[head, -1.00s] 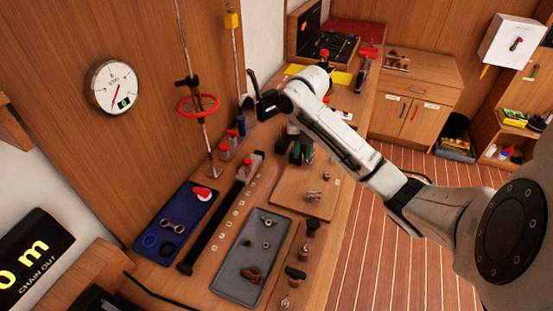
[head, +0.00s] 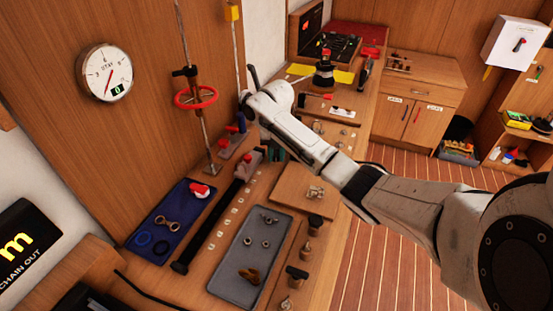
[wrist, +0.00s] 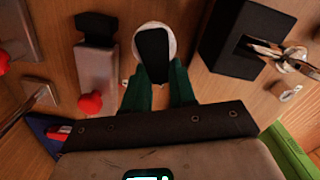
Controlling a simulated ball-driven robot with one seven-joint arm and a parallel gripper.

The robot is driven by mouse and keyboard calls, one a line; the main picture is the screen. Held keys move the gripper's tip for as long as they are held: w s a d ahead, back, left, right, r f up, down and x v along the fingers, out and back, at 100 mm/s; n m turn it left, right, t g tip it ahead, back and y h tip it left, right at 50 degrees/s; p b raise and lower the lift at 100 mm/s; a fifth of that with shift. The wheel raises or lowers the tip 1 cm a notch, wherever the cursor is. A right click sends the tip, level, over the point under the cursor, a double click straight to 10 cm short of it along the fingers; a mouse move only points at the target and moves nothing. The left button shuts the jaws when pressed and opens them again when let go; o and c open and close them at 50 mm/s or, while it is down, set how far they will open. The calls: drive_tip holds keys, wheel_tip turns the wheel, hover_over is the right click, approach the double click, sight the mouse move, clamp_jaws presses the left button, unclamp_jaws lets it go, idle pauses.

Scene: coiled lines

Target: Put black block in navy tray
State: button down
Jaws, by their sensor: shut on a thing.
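The black block (wrist: 153,52) shows in the wrist view between the two green fingers of my gripper (wrist: 161,82), which is shut on it. In the head view my gripper (head: 273,156) is mostly hidden behind my white arm, over the bench beside the long black bar, and the block cannot be made out there. The navy tray (head: 178,203) lies at the left of the bench, nearer the camera than my gripper. It holds a red-and-white piece, a metal shackle and dark rings. A blue corner of it (wrist: 42,128) shows at lower left in the wrist view.
A long black bar (head: 208,222) lies between the navy tray and the grey tray (head: 228,268), which holds metal parts. Red-topped fittings (head: 230,143) and a rod with a red handwheel (head: 196,98) stand by the wall. A wooden board (head: 300,195) lies right of my gripper.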

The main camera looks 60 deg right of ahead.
drive_tip(key=shift+f, duration=1.1)
drive_tip(key=shift+f, duration=0.1)
drive_tip(key=c, duration=1.2)
unclamp_jaws()
